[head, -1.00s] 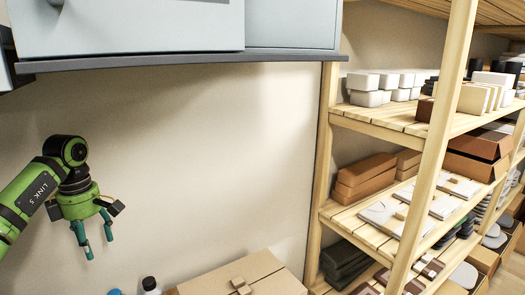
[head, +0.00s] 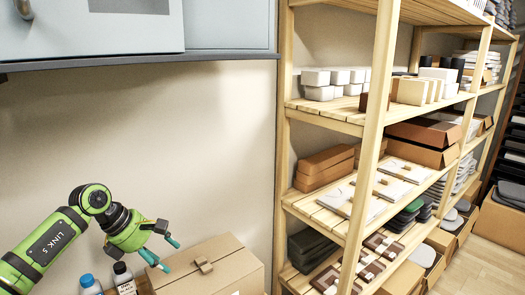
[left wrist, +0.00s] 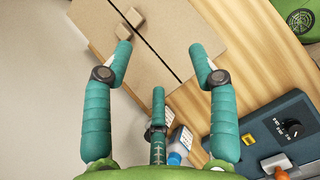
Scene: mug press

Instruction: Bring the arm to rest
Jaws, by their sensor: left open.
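My left arm comes in from the lower left in the head view. Its green left gripper (head: 163,256) has teal fingers that are spread apart and empty. It hangs in the air near a closed cardboard box (head: 235,268) and in front of the wall. In the left wrist view the open left gripper (left wrist: 165,62) shows its fingers apart, with the cardboard box (left wrist: 205,30) beyond them. My right gripper is in neither view.
Bottles with a blue cap (head: 88,284) and a black cap (head: 122,276) stand left of the box. A wooden shelf (head: 330,120) with boxes and stacked goods is at the right. A cabinet (head: 225,25) hangs above. A dark blue device (left wrist: 270,135) with a knob shows in the wrist view.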

